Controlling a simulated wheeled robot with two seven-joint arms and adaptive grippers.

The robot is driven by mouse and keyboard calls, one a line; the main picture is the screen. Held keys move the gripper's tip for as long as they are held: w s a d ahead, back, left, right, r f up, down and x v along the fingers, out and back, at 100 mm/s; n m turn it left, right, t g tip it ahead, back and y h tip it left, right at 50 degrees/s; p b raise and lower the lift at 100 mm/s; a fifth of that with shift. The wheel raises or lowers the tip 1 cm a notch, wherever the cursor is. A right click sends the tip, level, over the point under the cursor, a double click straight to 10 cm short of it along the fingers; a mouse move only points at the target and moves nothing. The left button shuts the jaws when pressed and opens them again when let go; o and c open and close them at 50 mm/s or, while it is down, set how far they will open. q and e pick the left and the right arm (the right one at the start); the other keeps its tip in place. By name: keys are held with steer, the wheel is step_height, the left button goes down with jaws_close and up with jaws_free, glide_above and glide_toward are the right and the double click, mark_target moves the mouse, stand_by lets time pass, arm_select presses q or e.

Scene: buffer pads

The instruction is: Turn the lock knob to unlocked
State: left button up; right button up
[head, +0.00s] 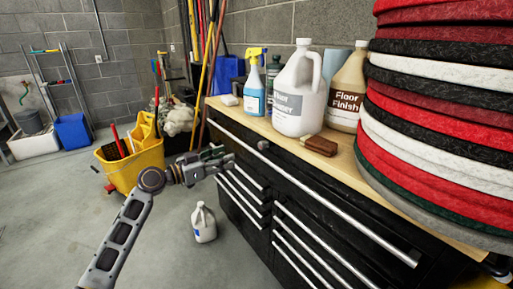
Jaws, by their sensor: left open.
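A small round grey knob (263,145), which looks like the lock knob, sits near the top of the front of the black drawer cabinet (335,190). Which way it is turned is too small to tell. My left gripper (228,158) is open and empty, in front of the cabinet's left part. In the picture it is left of the knob and slightly lower, apart from it. My right gripper is not in view.
A spray bottle (254,88), a floor cleaner jug (298,92), a floor finish jug (347,92) and a brown brush (319,146) stand on the wooden top. Stacked pads (440,110) fill the right. A yellow mop bucket (138,166) and a white jug (203,223) stand on the floor.

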mark_target(260, 145)
arm_select(q)
steer(key=shift+w+d, duration=0.1)
steer(key=shift+d, duration=0.05)
steer(key=b+x, duration=0.1)
steer(key=x, duration=1.1)
steer(key=shift+w+d, duration=0.3)
steer(key=shift+d, duration=0.15)
steer(key=shift+w+d+b, duration=0.1)
steer(key=shift+b, duration=0.2)
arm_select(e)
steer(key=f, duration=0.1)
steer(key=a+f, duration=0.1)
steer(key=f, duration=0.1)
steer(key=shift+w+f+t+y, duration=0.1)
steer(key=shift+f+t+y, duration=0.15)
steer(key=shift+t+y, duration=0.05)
